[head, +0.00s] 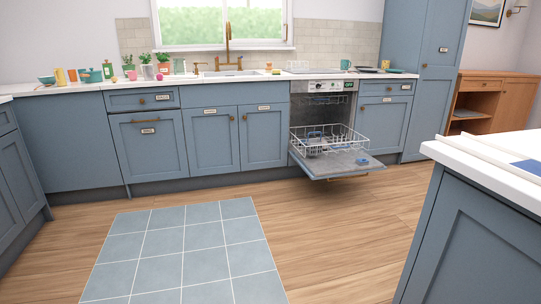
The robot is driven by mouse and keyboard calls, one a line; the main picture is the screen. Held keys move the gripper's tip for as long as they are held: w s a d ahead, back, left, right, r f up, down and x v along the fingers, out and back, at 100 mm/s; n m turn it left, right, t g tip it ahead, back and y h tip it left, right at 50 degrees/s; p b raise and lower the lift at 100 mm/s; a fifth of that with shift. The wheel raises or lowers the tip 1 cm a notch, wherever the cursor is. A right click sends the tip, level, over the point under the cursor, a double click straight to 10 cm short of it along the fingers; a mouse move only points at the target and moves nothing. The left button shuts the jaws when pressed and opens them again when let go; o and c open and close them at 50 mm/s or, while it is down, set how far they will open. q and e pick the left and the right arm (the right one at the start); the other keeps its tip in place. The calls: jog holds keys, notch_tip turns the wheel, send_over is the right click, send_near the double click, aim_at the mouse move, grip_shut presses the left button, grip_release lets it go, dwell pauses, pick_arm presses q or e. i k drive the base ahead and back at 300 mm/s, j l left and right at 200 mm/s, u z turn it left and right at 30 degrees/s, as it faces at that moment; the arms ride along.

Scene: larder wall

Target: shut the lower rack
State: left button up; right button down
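The dishwasher (322,88) stands open under the counter, right of the sink. Its door (345,164) is folded down and out over the floor. The lower rack (345,141) is a white wire basket, pulled out above the open door. Some small bluish items (315,136) sit in it, too small to tell. An upper rack (322,100) shows inside the cavity, pushed in. Neither of my grippers shows in the head view.
A white-topped island (470,220) stands at the near right. A blue-grey tiled mat (185,255) lies on the floor at the near left. The wooden floor (330,225) between mat and island is clear. Pots and cups line the counter (200,79).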

aim_at(348, 145)
jog(key=i+j, duration=0.15)
jog(key=i, duration=1.1)
jog(key=i+j, duration=0.15)
jog(key=i, duration=1.1)
jog(key=i+z, duration=0.3)
jog(key=i, duration=0.35)
jog(key=i+z, duration=0.3)
jog(key=i, duration=0.4)
